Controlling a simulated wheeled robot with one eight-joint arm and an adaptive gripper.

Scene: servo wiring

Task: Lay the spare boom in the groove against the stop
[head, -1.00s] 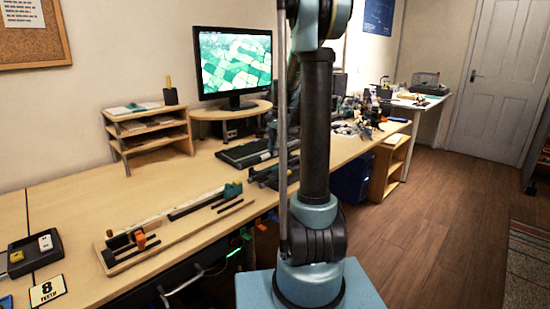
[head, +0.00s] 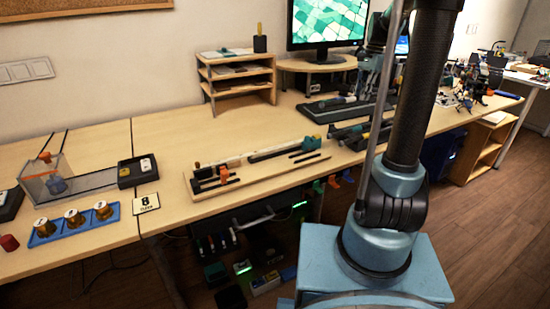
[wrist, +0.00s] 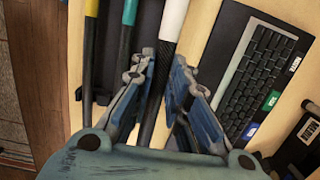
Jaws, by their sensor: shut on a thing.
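A black boom with a white band (wrist: 173,20) runs between the fingers of my gripper (wrist: 163,65) in the wrist view. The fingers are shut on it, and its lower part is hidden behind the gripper. A wooden board (head: 203,191) with a long groove lies on the bench in the head view. It has a teal block (head: 309,143) at its right end and an orange piece (head: 223,174) near its left end. I cannot tell which part is the stop. In the head view my gripper is near the keyboard, partly hidden by my arm.
Other booms, one with a teal band (wrist: 129,12) and one with a yellow band (wrist: 91,28), lie left of the held one. A keyboard (wrist: 255,80) is at the right. A paper shelf (head: 237,85) stands behind the board.

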